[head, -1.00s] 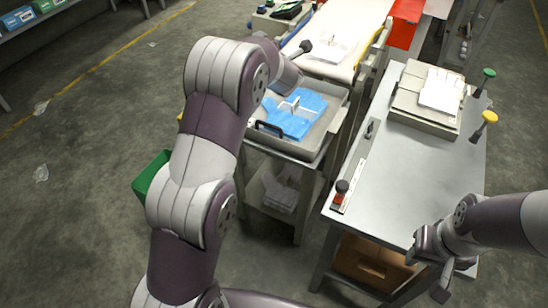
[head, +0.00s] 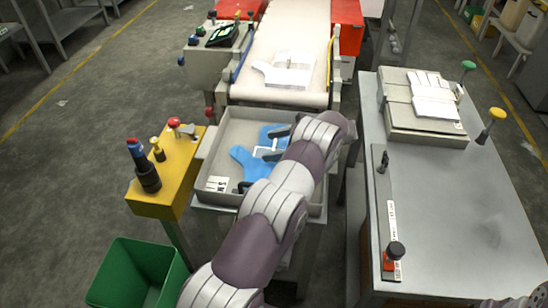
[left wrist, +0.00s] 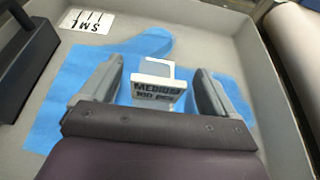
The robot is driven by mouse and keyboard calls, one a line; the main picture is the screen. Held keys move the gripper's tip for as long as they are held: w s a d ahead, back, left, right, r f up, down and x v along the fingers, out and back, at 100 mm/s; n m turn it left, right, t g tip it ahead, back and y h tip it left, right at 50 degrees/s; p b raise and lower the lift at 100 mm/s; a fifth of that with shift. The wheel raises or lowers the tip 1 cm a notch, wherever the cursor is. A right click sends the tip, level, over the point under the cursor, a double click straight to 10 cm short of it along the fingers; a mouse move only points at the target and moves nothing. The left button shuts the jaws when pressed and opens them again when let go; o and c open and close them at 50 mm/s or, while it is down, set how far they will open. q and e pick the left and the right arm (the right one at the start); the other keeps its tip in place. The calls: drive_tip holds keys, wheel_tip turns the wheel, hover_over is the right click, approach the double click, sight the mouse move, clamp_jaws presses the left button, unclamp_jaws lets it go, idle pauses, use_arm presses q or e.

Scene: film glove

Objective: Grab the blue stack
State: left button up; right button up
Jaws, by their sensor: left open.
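The blue stack (head: 250,165) is a flat, glove-shaped pile with a white band, lying in a grey tray (head: 228,125). In the left wrist view the blue stack (left wrist: 75,90) has a white block (left wrist: 158,90) on its band, marked "MEDIUM 100 pcs". My left gripper (left wrist: 159,72) is open over the stack, one finger on each side of the white block. In the head view my left arm covers the stack's right part. I cannot tell whether the fingers touch the stack. A small part of my right gripper (head: 508,302) shows at the lower right edge; its fingers are cut off.
A black handle (left wrist: 22,65) and an S M L label (left wrist: 88,22) are in the tray. A yellow control post (head: 160,190) stands left of it, above a green bin (head: 140,275). A conveyor (head: 290,30) is behind. A metal table (head: 455,210) stands right.

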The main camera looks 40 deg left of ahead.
use_arm(q)
drive_tip(key=shift+x, duration=1.05)
drive_tip(key=shift+r, duration=0.1)
drive_tip(key=c, duration=1.1)
